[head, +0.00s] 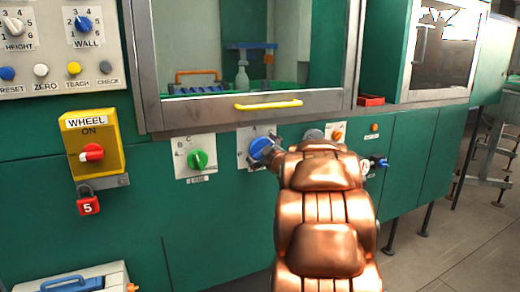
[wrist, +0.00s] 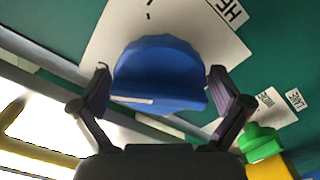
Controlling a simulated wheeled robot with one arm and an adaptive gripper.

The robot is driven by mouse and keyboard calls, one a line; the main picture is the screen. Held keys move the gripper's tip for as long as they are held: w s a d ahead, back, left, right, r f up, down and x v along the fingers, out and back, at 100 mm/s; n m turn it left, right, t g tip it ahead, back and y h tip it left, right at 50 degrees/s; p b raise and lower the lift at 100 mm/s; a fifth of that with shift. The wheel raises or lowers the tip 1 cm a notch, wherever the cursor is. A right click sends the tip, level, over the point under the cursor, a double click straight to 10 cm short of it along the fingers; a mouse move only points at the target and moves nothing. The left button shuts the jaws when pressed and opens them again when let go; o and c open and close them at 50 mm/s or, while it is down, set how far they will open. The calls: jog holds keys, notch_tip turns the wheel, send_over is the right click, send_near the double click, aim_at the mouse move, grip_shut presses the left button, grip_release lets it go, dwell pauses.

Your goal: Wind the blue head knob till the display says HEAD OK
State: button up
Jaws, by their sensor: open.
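The blue head knob (head: 261,148) sits on a white plate on the green machine front, just left of my arm's end in the head view. In the wrist view the knob (wrist: 160,68) is large, with a white line along its lower edge. A label beginning "HE" (wrist: 227,10) shows beside it. My gripper (wrist: 160,77) is open, with one finger on each side of the knob and narrow gaps between. In the head view my arm hides most of the gripper. I see no display reading HEAD OK.
A green knob (head: 198,160) is left of the blue one. A yellow WHEEL switch box (head: 94,145) with a red padlock (head: 88,205) is further left. A yellow handle (head: 268,105) runs above. A smaller blue knob (head: 380,163) is right of my arm.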

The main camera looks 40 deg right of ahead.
jog(key=v, duration=1)
jog(key=shift+s+a, duration=0.25)
jog(key=shift+s, duration=0.1)
jog(key=s+a+r+m+g+p, duration=0.25)
jog(key=a+g+p, duration=0.25)
jog(key=a+p, duration=0.4)
jog(key=s+a+r+m+g+p, duration=0.25)
jog(key=a+g+p, duration=0.25)
jog(key=a+p, duration=0.4)
jog(key=s+a+r+g+y+p, duration=0.2)
jog(key=s+a+g+y+p, duration=0.1)
jog(key=s+a, duration=0.8)
jog(key=s+a+r+g+y+p, duration=0.1)
jog(key=s+a+g+y+p, duration=0.1)
jog(key=s+a+g+p, duration=0.3)
jog(key=s+a+p, duration=0.3)
jog(key=s+a, duration=0.3)
jog(key=s, duration=0.1)
jog(key=shift+s+r+n+g+y, duration=0.35)
jog(key=shift+r+n+g+y, duration=0.05)
